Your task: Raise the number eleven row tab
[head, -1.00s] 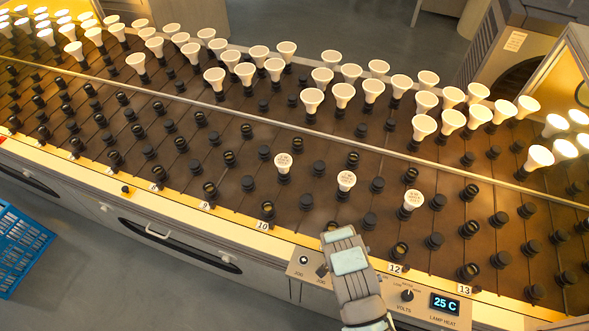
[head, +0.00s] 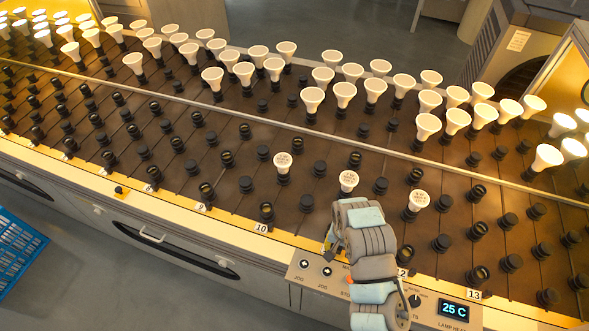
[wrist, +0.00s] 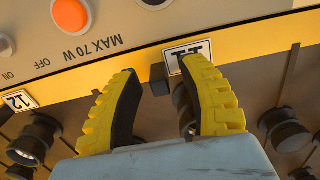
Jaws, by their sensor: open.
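The number 11 label (wrist: 187,56) shows upside down on the yellow edge strip in the wrist view. A small dark block, which looks like its row tab (wrist: 158,79), sits beside the label. My gripper (wrist: 160,72) is open, with one yellow finger on each side of the tab. I cannot tell whether either finger touches it. In the head view my gripper (head: 331,243) is over the front strip between labels 10 (head: 261,228) and 12 (head: 401,272). My arm hides the number 11 label there.
A control panel (head: 310,281) with knobs and a 25 C display (head: 453,309) lies just in front. An orange button (wrist: 70,15) is close to my gripper. Dark sockets and white bulbs (head: 349,181) stand on the rack behind. A blue crate (head: 18,250) is at the left.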

